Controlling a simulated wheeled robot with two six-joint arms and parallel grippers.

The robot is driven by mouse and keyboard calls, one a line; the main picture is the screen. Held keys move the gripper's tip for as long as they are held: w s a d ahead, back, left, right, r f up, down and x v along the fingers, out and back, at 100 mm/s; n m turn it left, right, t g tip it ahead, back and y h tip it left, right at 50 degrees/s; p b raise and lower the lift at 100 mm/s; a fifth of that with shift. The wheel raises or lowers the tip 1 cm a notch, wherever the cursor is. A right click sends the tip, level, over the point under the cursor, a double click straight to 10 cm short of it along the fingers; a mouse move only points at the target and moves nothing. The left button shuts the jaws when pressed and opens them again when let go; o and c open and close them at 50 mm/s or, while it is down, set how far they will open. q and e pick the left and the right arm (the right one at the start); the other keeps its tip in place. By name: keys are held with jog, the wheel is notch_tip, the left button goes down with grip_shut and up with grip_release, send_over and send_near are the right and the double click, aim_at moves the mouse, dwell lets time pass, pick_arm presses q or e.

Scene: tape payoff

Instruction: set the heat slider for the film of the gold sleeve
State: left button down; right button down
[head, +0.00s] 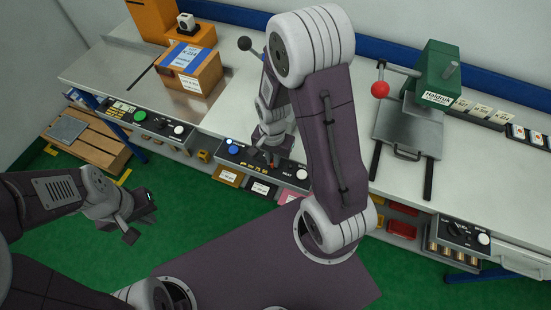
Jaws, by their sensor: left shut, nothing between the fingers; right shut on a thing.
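The middle control panel (235,152) on the bench front has a blue button, a row of yellow marks and a white knob. My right gripper (270,158) reaches down to this panel and is shut, apparently on the slider knob; its fingers hide the knob and its setting. A gold-brown sleeve (225,176) with a white label hangs below the panel, beside a black sleeve (261,188) and a pink sleeve (288,197). Their labels are too small to read. My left gripper (143,212) is shut and empty over the green floor at left, away from the bench.
A taped cardboard box (193,78) stands on the bench at back left. A green press (436,75) with a red-knobbed lever stands at right. Other panels with a green button (140,116) and a black dial (458,228) sit along the front edge. A wooden pallet (85,145) is on the floor.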

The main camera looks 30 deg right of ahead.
jog(key=shift+w+a+r, duration=0.1)
jog(key=shift+w+a, duration=0.5)
jog(key=shift+w, duration=0.25)
jog(key=c, duration=1.5)
grip_release()
jog(key=shift+s, duration=0.2)
notch_tip(320, 180, up, 9)
jog(key=shift+r+p, duration=0.1)
jog(key=shift+p, duration=0.5)
jog(key=n+t, duration=0.1)
jog(key=n, duration=0.9)
send_over(271, 171)
jog(key=s, duration=0.3)
jog(key=shift+s+a+r, duration=0.1)
jog(key=shift+a+r, duration=0.05)
